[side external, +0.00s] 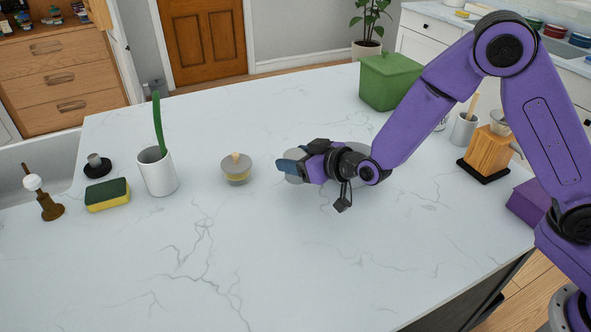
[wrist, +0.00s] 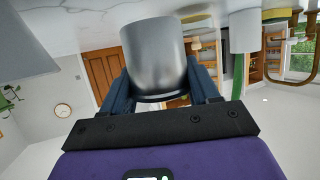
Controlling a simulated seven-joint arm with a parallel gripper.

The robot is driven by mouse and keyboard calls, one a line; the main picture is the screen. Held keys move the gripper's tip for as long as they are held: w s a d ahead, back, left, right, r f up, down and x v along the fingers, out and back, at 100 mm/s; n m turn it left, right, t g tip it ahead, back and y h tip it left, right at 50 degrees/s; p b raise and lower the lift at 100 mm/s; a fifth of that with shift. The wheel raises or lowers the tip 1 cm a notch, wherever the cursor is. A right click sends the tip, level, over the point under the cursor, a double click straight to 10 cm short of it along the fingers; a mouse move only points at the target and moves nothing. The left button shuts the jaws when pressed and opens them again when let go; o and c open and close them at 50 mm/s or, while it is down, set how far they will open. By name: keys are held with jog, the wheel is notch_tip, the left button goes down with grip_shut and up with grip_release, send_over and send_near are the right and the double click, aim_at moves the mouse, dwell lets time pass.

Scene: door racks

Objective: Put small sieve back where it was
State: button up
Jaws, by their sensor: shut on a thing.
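My gripper (wrist: 160,92) is shut on a smooth grey metal cylinder (wrist: 155,55), with a dark finger on each side of it. In the side external view, my gripper (side external: 287,172) reaches left, low over the white worktop, and mostly hides the cylinder. No mesh or handle shows on the cylinder, so I cannot tell whether it is a sieve. A small pale, rounded thing (side external: 500,122) shows at the top of a wooden block (side external: 487,152) at the right, partly behind my arm; I cannot tell whether that is the small sieve.
A lidded pot (side external: 237,170) stands just left of my gripper. A green box (side external: 388,82) stands behind my arm. The front worktop is clear.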

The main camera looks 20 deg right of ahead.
jog(key=shift+w+f, duration=0.2)
jog(key=shift+f, duration=1.6)
jog(key=shift+a+f, duration=0.1)
jog(key=o, duration=1.1)
jog(key=v, duration=1.2)
jog(key=shift+r, duration=0.2)
